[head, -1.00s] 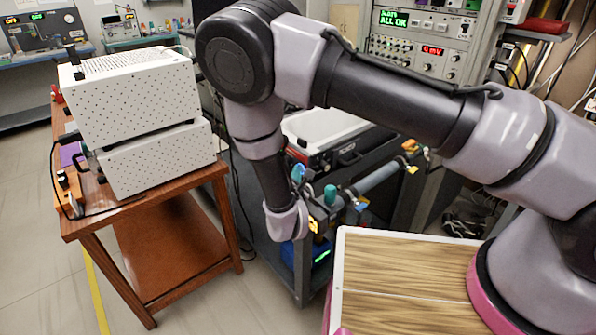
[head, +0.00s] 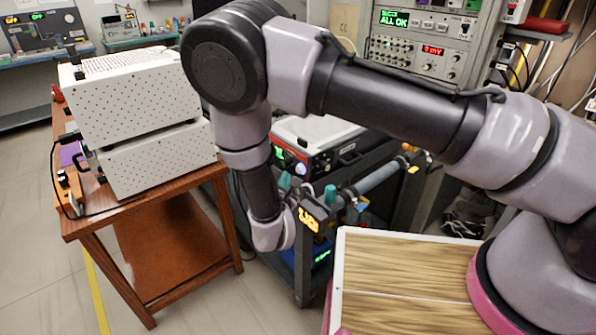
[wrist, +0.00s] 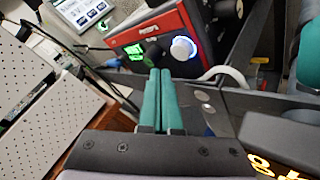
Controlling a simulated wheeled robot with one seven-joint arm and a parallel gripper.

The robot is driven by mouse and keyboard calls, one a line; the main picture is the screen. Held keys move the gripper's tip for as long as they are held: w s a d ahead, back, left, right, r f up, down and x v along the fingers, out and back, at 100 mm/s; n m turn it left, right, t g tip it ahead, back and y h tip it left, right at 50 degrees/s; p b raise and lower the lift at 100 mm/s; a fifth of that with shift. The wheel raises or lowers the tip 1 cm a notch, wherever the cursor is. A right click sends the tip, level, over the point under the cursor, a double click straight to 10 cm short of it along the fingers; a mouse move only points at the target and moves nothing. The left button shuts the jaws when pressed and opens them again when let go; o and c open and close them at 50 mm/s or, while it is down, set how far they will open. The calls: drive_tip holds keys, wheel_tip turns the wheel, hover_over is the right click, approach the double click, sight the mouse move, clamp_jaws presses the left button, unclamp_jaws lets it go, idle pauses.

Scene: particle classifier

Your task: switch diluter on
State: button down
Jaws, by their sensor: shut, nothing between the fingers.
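A red-fronted box (head: 325,160) sits on the dark cart, with a green-lit screen and a round knob lit blue-white. In the wrist view its red front (wrist: 152,38) is beyond my fingertips, with the knob (wrist: 183,48) ahead and slightly right, and the green screen (wrist: 133,53) ahead and slightly left. I cannot read a name that marks it as the diluter. My gripper (wrist: 160,74) has teal fingers pressed together, empty, pointing at this front; whether they touch it is unclear. In the head view the fingers (head: 285,181) show just below the front.
White perforated boxes (head: 135,100) are stacked on a wooden table (head: 205,178) at left. The cart's dark frame (head: 305,265) and a yellow-lit display (head: 308,219) are close to my wrist. An instrument rack (head: 425,50) stands behind.

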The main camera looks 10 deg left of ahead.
drive_tip(key=s+a, duration=0.2)
drive_tip(key=s, duration=0.1)
drive_tip(key=shift+a, duration=0.3)
idle(0.5)
